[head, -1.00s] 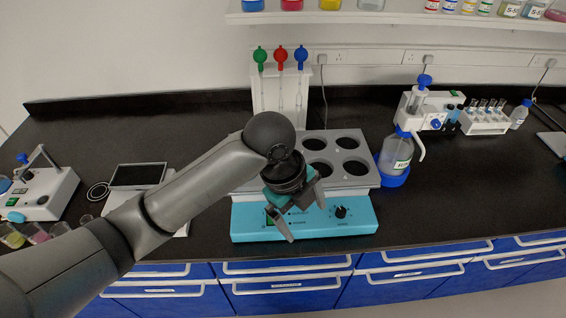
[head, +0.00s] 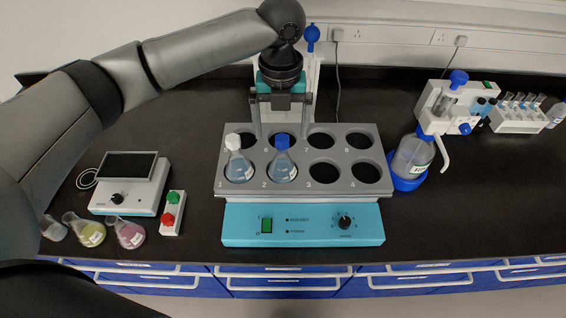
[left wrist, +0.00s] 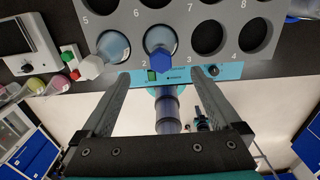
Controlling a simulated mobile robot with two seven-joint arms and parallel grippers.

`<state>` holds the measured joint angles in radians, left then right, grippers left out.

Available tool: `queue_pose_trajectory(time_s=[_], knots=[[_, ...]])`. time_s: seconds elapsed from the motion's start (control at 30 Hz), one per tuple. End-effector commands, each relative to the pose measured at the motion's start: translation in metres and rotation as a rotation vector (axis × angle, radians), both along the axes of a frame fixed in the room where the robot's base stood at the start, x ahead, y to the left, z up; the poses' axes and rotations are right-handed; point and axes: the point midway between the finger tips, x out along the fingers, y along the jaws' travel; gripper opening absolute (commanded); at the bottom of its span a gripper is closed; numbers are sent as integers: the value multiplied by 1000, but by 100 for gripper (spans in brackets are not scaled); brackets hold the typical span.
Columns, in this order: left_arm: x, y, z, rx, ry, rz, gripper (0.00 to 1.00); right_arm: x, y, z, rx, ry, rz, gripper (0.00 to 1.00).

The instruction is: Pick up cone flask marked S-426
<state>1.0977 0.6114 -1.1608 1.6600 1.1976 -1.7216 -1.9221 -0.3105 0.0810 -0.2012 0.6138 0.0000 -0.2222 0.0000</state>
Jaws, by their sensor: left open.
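Two cone flasks sit in the front row of the grey rack: a white-capped flask (head: 238,163) in slot 1 and a blue-capped flask (head: 283,162) in slot 2. I cannot read a mark S-426 on either. My left gripper (head: 281,134) points down, open and empty, just behind the blue-capped flask in the head view. In the left wrist view, the gripper's fingers (left wrist: 155,82) stand apart, with the blue cap (left wrist: 161,61) between and beyond their tips and the white cap (left wrist: 91,67) outside them. My right gripper is not in view.
The grey rack (head: 323,195) tops a teal device (head: 300,229). A bottle (head: 412,158) in a blue base stands at right. A scale (head: 130,190), a button box (head: 172,212) and small flasks with coloured liquid (head: 88,229) are at left.

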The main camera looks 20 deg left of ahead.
Motion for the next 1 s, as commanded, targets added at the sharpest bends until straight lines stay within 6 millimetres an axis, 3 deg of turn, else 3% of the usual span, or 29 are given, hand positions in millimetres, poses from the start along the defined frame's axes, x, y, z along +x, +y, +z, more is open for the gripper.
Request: queue_pose_trajectory(time_s=[0.2, 0.47, 0.7, 1.0], knots=[[0, 0, -39, 0, 1, 2, 97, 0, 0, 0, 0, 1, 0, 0], [2, 0, -57, -1, 1, 2, 97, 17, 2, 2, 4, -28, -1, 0], [8, 1, -90, 0, 1, 2, 97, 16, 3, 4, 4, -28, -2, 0], [8, 1, -102, -1, -2, 0, 97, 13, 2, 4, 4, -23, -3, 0]])
